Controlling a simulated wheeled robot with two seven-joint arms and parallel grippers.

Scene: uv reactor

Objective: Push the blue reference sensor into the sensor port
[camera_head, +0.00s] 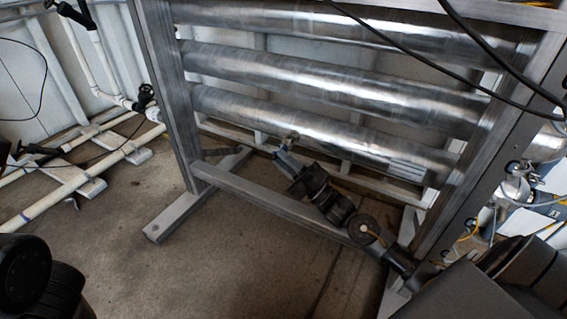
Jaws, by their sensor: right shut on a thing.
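My right arm reaches in from the lower right, and its gripper (284,153) is at the lowest steel tube (325,130), on its near underside. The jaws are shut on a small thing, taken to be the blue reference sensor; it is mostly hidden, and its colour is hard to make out. A small metal fitting (293,136) shows at the fingertips, against the tube; it may be the sensor port. I cannot tell how far the sensor is in the port. Part of my left arm shows at the bottom left; its gripper is out of view.
The steel tubes lie across a grey metal frame with uprights (171,100) and a lower crossbar (265,202). White pipes (75,185) run along the floor at left. Dark cables (430,57) hang across the upper right. The concrete floor (215,265) in front is clear.

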